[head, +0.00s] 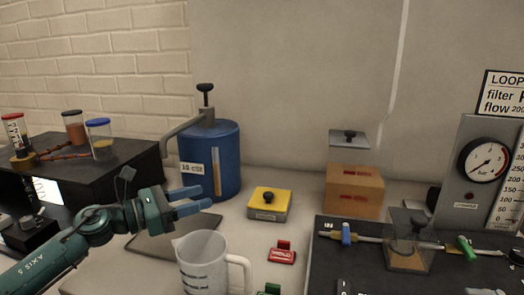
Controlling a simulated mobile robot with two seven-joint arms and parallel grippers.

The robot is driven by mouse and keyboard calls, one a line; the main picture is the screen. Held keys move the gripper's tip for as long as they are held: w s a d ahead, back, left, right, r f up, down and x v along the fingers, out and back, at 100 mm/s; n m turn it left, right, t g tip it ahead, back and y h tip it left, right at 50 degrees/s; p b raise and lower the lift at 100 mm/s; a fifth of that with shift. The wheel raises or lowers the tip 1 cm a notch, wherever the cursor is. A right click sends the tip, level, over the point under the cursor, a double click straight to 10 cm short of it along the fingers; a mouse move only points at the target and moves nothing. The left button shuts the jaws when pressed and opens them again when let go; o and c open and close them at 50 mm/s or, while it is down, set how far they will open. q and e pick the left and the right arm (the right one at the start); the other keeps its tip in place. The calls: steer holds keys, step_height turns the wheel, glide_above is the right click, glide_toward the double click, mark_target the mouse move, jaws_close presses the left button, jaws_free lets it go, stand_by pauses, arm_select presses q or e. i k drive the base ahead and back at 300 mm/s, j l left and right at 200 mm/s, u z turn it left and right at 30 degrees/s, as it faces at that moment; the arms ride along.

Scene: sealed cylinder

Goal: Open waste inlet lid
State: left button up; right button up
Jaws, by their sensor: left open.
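My left gripper (205,198) is open and empty, its two blue fingers pointing right, in front of the blue cylinder in the picture. A yellow square block or lid (266,206) with a black knob on top and a small label on its front sits right of the fingers, apart from them. A grey plate with a black knob (348,138) shows above a brown box (353,190) further right. I cannot read which of these is the waste inlet lid. My right gripper is not in view.
The blue cylinder (210,158) with a pump handle stands behind my gripper. A clear measuring jug (203,265) is close in front. A dark shelf with jars (100,140) is at left. A red clip (282,252), a dark panel with valves (335,262) and a gauge (484,160) are at right.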

mark_target(263, 198)
steer(key=k+j, duration=1.1)
